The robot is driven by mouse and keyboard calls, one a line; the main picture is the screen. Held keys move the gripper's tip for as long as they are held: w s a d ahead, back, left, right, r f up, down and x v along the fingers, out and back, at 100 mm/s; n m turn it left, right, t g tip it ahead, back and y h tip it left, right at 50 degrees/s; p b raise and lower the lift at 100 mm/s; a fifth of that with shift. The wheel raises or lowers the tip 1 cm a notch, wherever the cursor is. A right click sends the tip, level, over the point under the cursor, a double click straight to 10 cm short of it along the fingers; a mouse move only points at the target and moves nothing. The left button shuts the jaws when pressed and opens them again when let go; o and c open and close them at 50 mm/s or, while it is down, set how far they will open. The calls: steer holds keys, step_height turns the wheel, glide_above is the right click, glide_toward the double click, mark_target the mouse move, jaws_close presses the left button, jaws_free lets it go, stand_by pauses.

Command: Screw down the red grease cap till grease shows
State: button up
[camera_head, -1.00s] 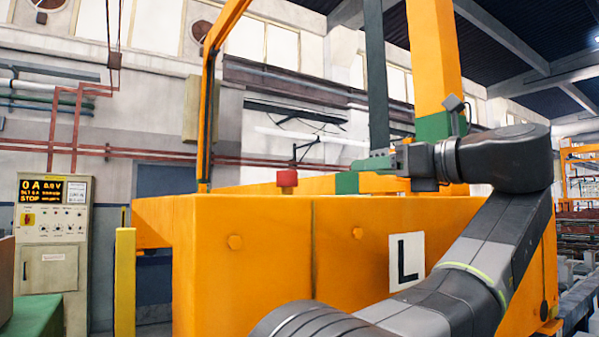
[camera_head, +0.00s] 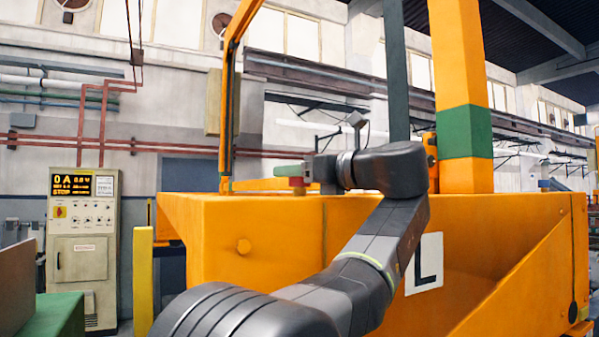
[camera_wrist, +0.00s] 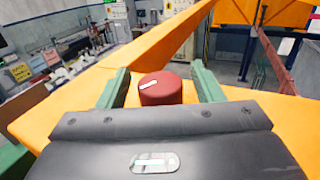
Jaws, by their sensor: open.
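The red grease cap (camera_wrist: 160,90) sits on top of the orange housing (camera_wrist: 70,92), with a pale mark across its top. In the wrist view, my gripper (camera_wrist: 160,68) is open, with one green finger on each side of the cap and a gap on both sides. In the head view, my gripper (camera_head: 284,171) is level and low over the housing's top. The cap (camera_head: 297,182) shows there only as a bit of red behind and below the fingers. No grease shows in these frames.
An orange post with a green band (camera_head: 472,130) and a dark grey upright (camera_head: 396,75) rise behind my arm. A slim orange frame (camera_head: 228,110) stands left of the gripper. A control cabinet (camera_head: 82,250) and a yellow post (camera_head: 143,280) stand to the left.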

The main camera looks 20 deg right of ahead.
steer(key=c, duration=1)
steer(key=shift+m+h+b, duration=0.3)
steer(key=shift+h+b, duration=0.05)
steer(key=shift+h, duration=0.05)
steer(key=m+t+h+b, duration=0.1)
steer(key=h, duration=0.1)
steer(key=shift+a+m+t+h, duration=0.1)
steer(key=shift+m+t+h, duration=0.2)
steer(key=m+h, duration=0.1)
steer(key=h, duration=0.1)
steer(key=m+t+h, duration=0.1)
steer(key=m+h, duration=0.1)
steer(key=h, duration=0.1)
steer(key=shift+r+m, duration=0.15)
steer(key=shift+m, duration=0.15)
steer(key=m+h, duration=0.1)
steer(key=h+p, duration=0.1)
steer(key=h, duration=0.1)
steer(key=m+h+p, duration=0.1)
steer(key=shift+r+m+h, duration=0.25)
steer(key=shift+m+h, duration=0.05)
steer(key=m+g+h+p, duration=0.1)
steer(key=m+h+p, duration=0.1)
steer(key=h+p, duration=0.1)
steer(key=shift+f+p, duration=0.15)
steer(key=shift+p, duration=0.2)
steer(key=shift+f+m+g+h+p, duration=0.15)
steer(key=shift+m+g+h+p, duration=0.55)
steer(key=shift+m+h+p, duration=0.3)
